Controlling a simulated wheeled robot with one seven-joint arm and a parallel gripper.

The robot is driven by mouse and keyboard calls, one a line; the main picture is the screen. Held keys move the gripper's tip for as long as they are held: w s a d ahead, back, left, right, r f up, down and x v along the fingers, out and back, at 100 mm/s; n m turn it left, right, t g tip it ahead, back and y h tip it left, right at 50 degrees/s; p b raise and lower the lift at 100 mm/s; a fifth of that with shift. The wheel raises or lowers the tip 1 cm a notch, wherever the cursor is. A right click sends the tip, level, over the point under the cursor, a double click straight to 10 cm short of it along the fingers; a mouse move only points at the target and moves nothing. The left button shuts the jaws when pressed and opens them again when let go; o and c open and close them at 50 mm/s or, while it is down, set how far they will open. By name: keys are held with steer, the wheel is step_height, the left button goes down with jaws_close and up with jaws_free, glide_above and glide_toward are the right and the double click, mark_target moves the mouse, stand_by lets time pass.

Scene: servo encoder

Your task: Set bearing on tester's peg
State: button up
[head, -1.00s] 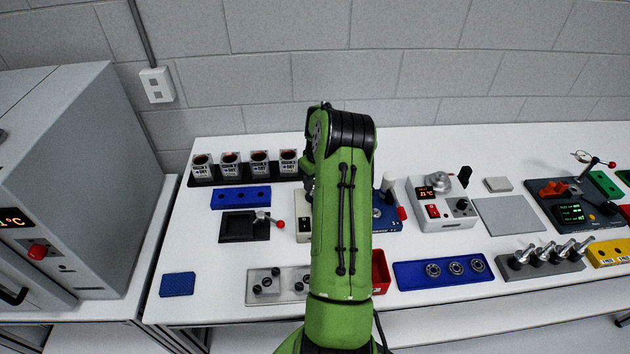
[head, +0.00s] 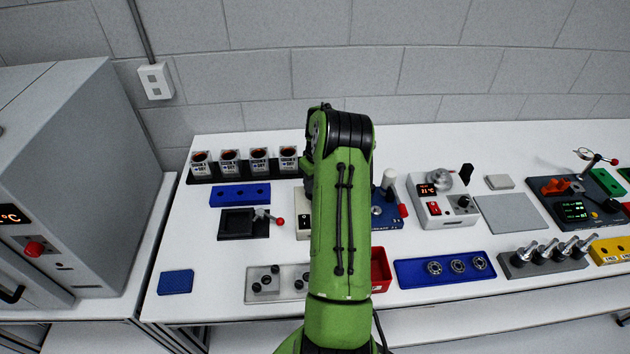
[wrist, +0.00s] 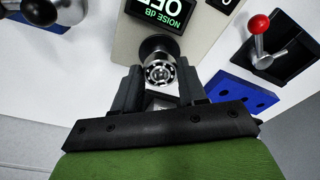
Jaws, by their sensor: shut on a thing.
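In the wrist view my gripper (wrist: 160,86) is shut on a small steel bearing (wrist: 160,73), its ring face and balls showing between the dark fingers. The tester (wrist: 128,38) is a beige box with a green-lit "NOISE dB" display. A dark round part, seemingly its peg (wrist: 157,47), stands right beside the bearing in the picture. I cannot tell whether the bearing is around the peg or only in front of it. In the head view the tester (head: 303,228) shows only as a strip left of my green arm, which hides my gripper and the bearing.
A black fixture with a red-knobbed lever (head: 240,224) and a blue holed block (head: 240,194) stand left of the tester. A blue tray (head: 410,272) with several bearings lies right of my arm, beside a red bin (head: 381,270).

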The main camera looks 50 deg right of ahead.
steer(key=shift+f, duration=0.1)
steer(key=shift+f+b, duration=0.55)
steer(key=o, duration=1.5)
steer(key=shift+r, duration=0.15)
steer(key=shift+r+p, duration=1.95)
steer(key=shift+r, duration=0.95)
